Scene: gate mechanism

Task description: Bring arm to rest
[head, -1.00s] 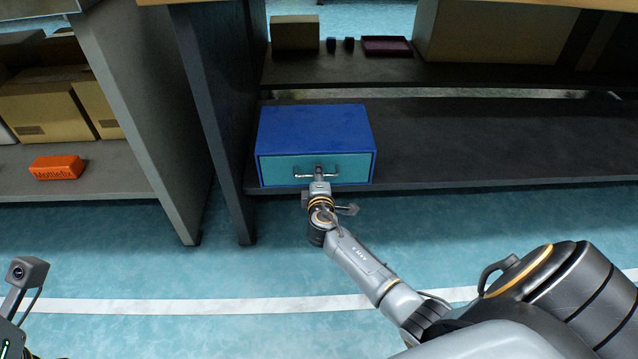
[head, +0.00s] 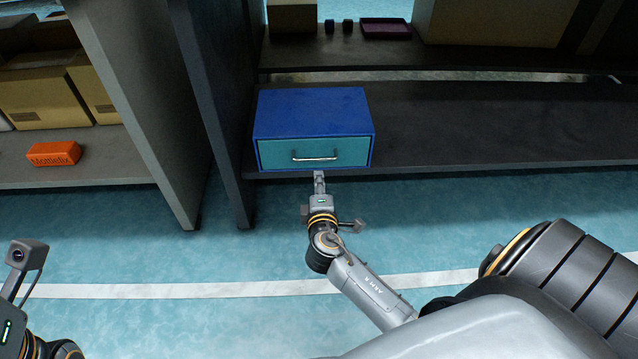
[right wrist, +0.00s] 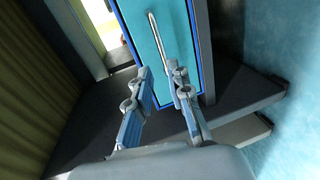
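My right gripper (head: 319,178) is in front of and just below the blue drawer box (head: 312,112) in the head view, apart from its handle. In the right wrist view my right gripper (right wrist: 160,85) has its two fingers spread with nothing between them. The box's teal drawer front (head: 345,153) is shut and carries a silver bar handle (head: 315,157); the handle also shows in the right wrist view (right wrist: 157,40) beyond the fingers. My left arm shows at the lower left of the head view, but its gripper fingers are out of sight.
The box stands on a dark lower shelf (head: 480,130) with free room to its right. A dark upright panel (head: 215,110) stands to its left. An orange box (head: 54,154) and cardboard boxes (head: 45,100) are on the left shelves. Open teal floor (head: 180,265) lies in front.

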